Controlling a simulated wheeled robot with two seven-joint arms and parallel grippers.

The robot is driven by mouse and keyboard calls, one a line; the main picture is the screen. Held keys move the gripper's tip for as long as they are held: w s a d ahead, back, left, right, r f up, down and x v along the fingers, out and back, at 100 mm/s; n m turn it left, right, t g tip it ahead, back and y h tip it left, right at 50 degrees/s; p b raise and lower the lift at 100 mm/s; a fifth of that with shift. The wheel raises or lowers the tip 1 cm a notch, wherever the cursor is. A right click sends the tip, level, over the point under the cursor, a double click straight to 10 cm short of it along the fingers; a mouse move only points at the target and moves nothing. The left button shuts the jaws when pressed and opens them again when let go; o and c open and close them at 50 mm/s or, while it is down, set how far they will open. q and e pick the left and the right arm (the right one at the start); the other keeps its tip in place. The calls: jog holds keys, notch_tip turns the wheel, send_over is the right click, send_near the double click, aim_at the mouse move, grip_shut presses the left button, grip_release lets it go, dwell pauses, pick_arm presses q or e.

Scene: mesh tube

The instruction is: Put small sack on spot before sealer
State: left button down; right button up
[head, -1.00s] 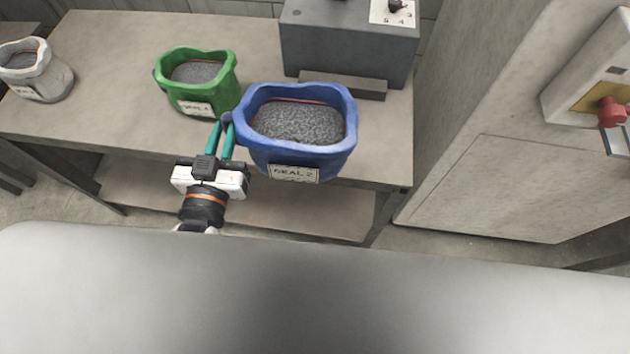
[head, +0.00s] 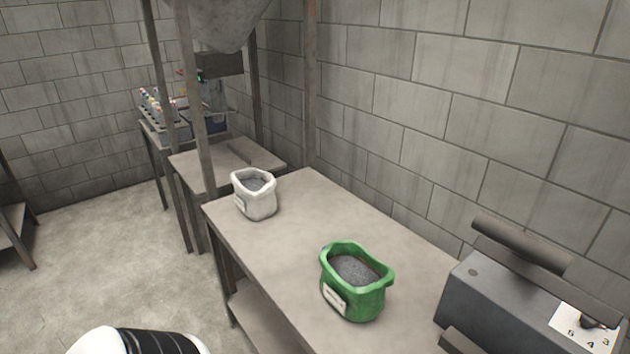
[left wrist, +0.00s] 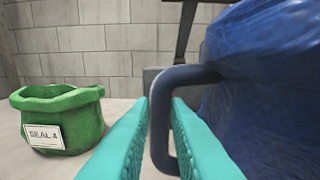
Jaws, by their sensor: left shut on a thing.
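In the left wrist view my left gripper (left wrist: 164,108) is shut on the dark blue handle (left wrist: 160,145) of the blue sack (left wrist: 265,80). The blue sack fills the right side there and is outside the head view. The green sack (head: 354,284), filled with grey grains, stands on the bench; its label reads SEAL 4 in the left wrist view (left wrist: 58,122). A smaller-looking white sack (head: 256,204) stands at the bench's far left end. The grey sealer (head: 495,302) is at the lower right, its front partly cut off. My right gripper is not in view.
The bench top (head: 310,215) is clear between and behind the white and green sacks. A lower table (head: 215,162) stands beyond it, with metal posts (head: 190,75) around it. A block wall runs behind. Open floor (head: 110,255) lies to the left.

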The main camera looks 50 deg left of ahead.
pick_arm(q)
jog(key=s+a+f, duration=0.2)
jog(key=s+f, duration=0.4)
jog(key=s, duration=0.4)
jog(key=shift+w+d+f+b, duration=0.2)
jog(key=shift+w+b, duration=1.15)
jog(key=shift+w, duration=3.25)
jog(key=shift+w+d+f+b, duration=0.1)
jog(key=shift+w+f+b, duration=0.8)
jog(key=shift+w, duration=3.65)
jog(key=shift+w+d+r+b, duration=0.15)
jog(key=shift+w+b, duration=1.6)
jog(key=shift+w, duration=2.85)
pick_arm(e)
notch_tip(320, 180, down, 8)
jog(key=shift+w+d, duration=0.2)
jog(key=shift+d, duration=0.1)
pick_arm(q)
jog(key=shift+a, duration=0.1)
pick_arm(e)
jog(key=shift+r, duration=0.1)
